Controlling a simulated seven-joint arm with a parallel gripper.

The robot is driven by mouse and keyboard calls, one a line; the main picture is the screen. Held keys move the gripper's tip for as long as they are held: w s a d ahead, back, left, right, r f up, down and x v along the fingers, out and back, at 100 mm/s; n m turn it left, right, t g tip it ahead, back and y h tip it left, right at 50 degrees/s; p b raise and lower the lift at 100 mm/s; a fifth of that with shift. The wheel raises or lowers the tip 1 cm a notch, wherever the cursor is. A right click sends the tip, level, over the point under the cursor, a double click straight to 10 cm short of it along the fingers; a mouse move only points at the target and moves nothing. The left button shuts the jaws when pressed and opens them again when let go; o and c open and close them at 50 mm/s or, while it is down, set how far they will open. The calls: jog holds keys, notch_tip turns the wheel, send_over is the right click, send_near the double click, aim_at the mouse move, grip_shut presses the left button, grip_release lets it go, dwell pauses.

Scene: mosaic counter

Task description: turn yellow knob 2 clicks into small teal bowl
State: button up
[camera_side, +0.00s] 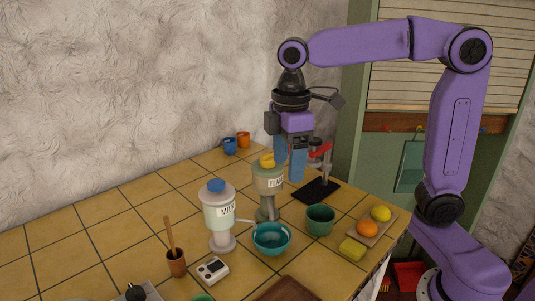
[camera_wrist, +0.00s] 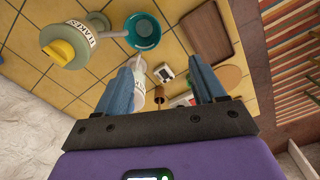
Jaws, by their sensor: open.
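The yellow knob (camera_side: 267,160) sits on top of a pale dispenser (camera_side: 268,182) with a label that is partly hidden in the side view. In the wrist view the yellow knob (camera_wrist: 61,51) is at the upper left, outside my fingers. The teal bowl (camera_side: 271,238) stands in front of this dispenser; it also shows in the wrist view (camera_wrist: 142,31), and looks empty. My gripper (camera_side: 289,167) is open and empty, pointing down. It hangs just right of the knob in the side view; whether it touches is unclear. The wrist view shows both blue fingers spread (camera_wrist: 162,88).
A MILK dispenser (camera_side: 219,212) with a blue knob stands left of the bowl. A darker green bowl (camera_side: 320,219) stands right. A red-handled device (camera_side: 319,180) stands behind. Fruit lies on a board (camera_side: 387,228), beside a yellow sponge (camera_side: 352,248). The left counter is mostly clear.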

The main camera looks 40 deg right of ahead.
jog(key=w+d+r, duration=0.3)
jog(key=w+r, duration=0.3)
jog(key=w, duration=0.4)
notch_tip(320, 180, up, 3)
send_over(268, 154)
notch_tip(268, 154, down, 17)
jog(key=shift+c, duration=0.3)
jog(key=c, duration=1)
